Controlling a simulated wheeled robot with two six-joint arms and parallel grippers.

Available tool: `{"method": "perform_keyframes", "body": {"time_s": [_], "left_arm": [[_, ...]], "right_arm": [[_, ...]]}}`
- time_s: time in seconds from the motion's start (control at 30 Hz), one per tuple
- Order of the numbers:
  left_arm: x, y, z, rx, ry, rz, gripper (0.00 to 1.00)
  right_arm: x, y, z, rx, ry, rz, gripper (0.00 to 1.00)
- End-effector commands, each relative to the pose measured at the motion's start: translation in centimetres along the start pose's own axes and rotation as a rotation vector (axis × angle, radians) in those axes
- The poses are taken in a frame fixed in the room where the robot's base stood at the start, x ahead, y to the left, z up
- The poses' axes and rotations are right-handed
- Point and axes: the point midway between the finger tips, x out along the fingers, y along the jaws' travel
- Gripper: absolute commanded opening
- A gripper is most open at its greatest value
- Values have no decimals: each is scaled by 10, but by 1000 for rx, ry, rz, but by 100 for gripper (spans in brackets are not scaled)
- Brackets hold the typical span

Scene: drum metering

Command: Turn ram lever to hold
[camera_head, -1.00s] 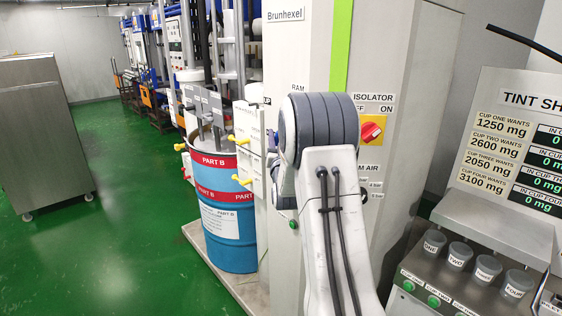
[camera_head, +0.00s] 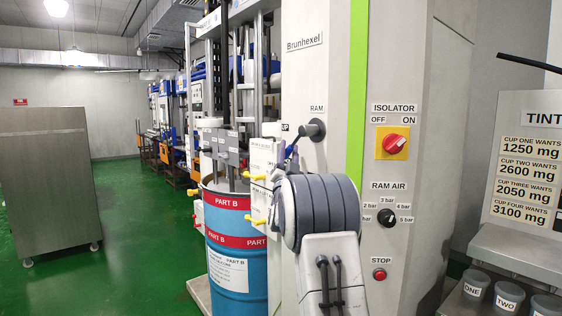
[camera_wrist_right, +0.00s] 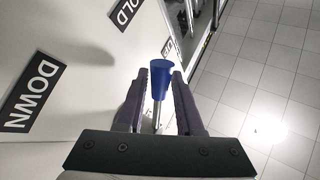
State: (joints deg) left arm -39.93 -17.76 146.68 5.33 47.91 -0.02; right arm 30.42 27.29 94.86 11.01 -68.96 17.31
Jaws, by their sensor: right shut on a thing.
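The ram lever has a grey round hub (camera_head: 314,130) under the RAM label on the white Brunhexel cabinet. A lever arm runs down and left from the hub to a blue part (camera_head: 291,149). In the right wrist view, the blue knob (camera_wrist_right: 180,78) on its metal shaft stands between the fingers of my right gripper (camera_wrist_right: 160,76), which is shut on the lever. DOWN (camera_wrist_right: 31,96) and HOLD (camera_wrist_right: 126,9) labels show there, with a partly hidden label behind the knob. My right arm hides the gripper in the head view. My left gripper is out of view.
A blue PART B drum (camera_head: 235,268) stands left of the cabinet, with yellow-handled valves (camera_head: 255,177) near it. The isolator (camera_head: 394,143), ram air knob (camera_head: 386,217) and stop button (camera_head: 379,275) are to the right. Green floor at left is clear up to a steel cabinet (camera_head: 45,180).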

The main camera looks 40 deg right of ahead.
Motion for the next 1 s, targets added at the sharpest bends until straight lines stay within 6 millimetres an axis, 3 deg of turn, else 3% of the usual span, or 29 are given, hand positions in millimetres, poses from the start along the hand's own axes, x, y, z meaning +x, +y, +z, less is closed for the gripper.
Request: {"method": "perform_keyframes", "body": {"time_s": [0.4, 0.43, 0.5, 0.83, 1.0], "left_arm": [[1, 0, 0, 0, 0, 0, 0], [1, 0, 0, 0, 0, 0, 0], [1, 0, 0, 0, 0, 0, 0], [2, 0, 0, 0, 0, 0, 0], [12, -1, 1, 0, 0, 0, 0]], "right_arm": [[1, 2, -3, 1, 9, 2, 0], [1, 2, -3, 1, 9, 2, 40], [1, 3, -3, 1, 9, 2, 66], [0, 3, -1, 1, 6, 2, 66], [-19, 3, 1, 2, 6, 2, 66]]}}
